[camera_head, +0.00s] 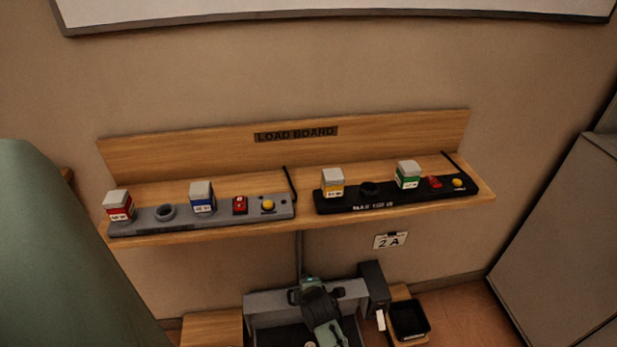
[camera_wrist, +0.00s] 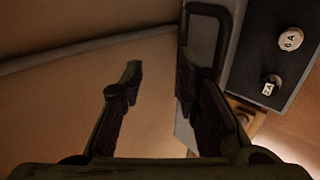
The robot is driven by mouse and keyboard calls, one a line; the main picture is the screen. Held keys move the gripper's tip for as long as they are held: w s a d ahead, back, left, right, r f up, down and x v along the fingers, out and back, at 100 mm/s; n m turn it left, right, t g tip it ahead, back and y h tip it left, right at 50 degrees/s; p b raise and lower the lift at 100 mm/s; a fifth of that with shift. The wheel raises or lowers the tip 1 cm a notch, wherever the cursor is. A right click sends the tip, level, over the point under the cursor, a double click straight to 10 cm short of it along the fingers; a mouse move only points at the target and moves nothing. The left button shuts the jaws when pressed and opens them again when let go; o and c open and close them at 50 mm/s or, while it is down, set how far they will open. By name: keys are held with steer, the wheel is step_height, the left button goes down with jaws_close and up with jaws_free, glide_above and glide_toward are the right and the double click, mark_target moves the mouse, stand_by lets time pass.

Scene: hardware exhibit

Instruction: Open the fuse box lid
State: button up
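The grey fuse box (camera_head: 262,301) stands low against the wall, below the shelf, in the head view. My arm covers its middle, and I cannot tell how its lid stands. My gripper (camera_head: 303,289) is over the box's upper edge. In the wrist view my gripper (camera_wrist: 160,78) shows two fingers spread apart with nothing between them. A dark looped handle (camera_wrist: 208,8) is beyond the right finger, beside a pale grey surface. The right fingertip overlaps the handle in the picture; I cannot tell whether they touch.
A dark block (camera_head: 374,284) adjoins the box; a dark panel with round 6A and 2A pieces (camera_wrist: 286,45) shows in the wrist view. A black tray (camera_head: 410,320) lies right. Above, the wooden shelf (camera_head: 302,208) carries a grey strip (camera_head: 185,222) and a black strip (camera_head: 385,200).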

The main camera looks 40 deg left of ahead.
steer(key=v, duration=0.3)
steer(key=shift+s+d+r, duration=0.15)
steer(key=shift+s+d, duration=0.05)
steer(key=shift+s, duration=0.05)
steer(key=shift+s+d, duration=0.1)
stand_by(0.4)
